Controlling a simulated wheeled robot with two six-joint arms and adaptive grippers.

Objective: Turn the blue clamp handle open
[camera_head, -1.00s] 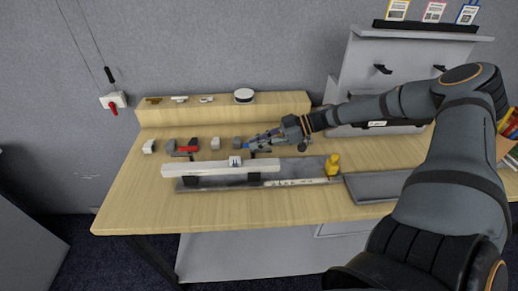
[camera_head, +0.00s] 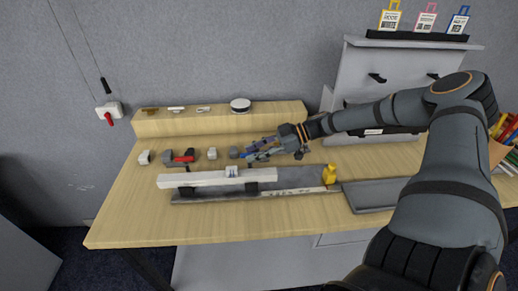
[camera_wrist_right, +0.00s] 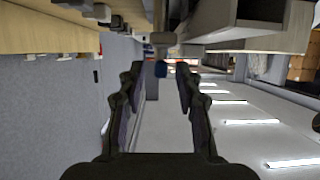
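The blue clamp handle (camera_head: 249,155) is a small blue piece at the tips of my right gripper (camera_head: 256,150), behind the long white bar. In the right wrist view the blue handle (camera_wrist_right: 161,69) lies between the two dark fingertips of my right gripper (camera_wrist_right: 160,78). The fingers are apart, with a gap visible on both sides of the handle. Whether a finger touches it cannot be told. The clamp body is mostly hidden by the fingers in the head view. My left gripper is not in view.
The white bar (camera_head: 200,180) lies in front of the gripper on a grey plate. A red handle (camera_head: 186,157) and small grey blocks (camera_head: 212,153) stand left. A yellow piece (camera_head: 330,175) and grey tray (camera_head: 372,195) are right. A raised wooden shelf (camera_head: 200,120) runs behind.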

